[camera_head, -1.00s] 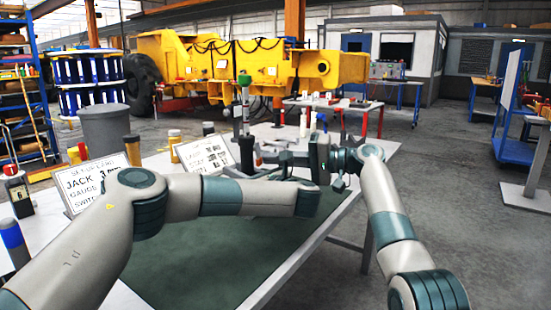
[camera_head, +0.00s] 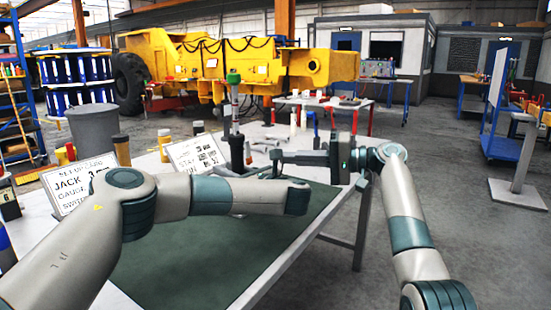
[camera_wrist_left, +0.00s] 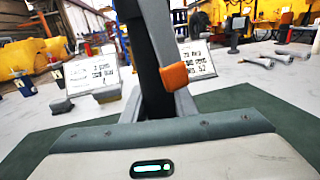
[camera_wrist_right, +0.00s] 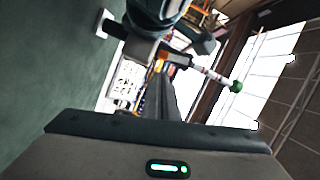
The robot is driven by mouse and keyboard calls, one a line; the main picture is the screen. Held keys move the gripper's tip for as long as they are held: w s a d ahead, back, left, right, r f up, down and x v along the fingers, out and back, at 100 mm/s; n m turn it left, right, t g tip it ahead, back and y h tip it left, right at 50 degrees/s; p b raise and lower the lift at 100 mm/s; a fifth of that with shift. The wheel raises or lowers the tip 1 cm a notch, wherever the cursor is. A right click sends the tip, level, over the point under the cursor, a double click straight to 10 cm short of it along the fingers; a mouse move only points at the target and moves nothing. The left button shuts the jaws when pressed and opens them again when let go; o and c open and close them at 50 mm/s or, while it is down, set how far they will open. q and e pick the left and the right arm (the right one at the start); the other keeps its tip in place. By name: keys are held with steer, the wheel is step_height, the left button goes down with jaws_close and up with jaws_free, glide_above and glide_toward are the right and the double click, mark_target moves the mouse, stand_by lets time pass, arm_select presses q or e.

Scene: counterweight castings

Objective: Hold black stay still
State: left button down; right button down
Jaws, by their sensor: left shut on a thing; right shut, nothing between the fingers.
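The black stay (camera_head: 237,150) stands about upright over the far part of the green mat, with a grey rod and green knob above it. In the left wrist view it is a tall dark bar (camera_wrist_left: 138,60) running out of the top of the picture. My left gripper (camera_wrist_left: 160,105) is shut on it; in the head view my left forearm hides most of that hand. My right gripper (camera_head: 280,157) is shut and empty, pointing left toward the stay, with a gap visible between them. The right wrist view shows the banded rod and green knob (camera_wrist_right: 235,87) beyond my fingers.
The green mat (camera_head: 215,258) on the white table is mostly clear. Two sign cards (camera_head: 78,183) (camera_head: 197,153), a grey bin (camera_head: 95,135) and small bottles stand at the left and back. Open floor lies to the right of the table.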

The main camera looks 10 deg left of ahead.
mark_target(248, 153)
steer(key=d, duration=0.4)
steer(key=shift+s+d+r, duration=0.15)
steer(key=shift+s+d, duration=0.2)
arm_select(q)
steer(key=c, duration=1.4)
jaws_free()
steer(key=shift+r, duration=0.1)
steer(key=shift+o, duration=0.2)
steer(key=v, duration=1.2)
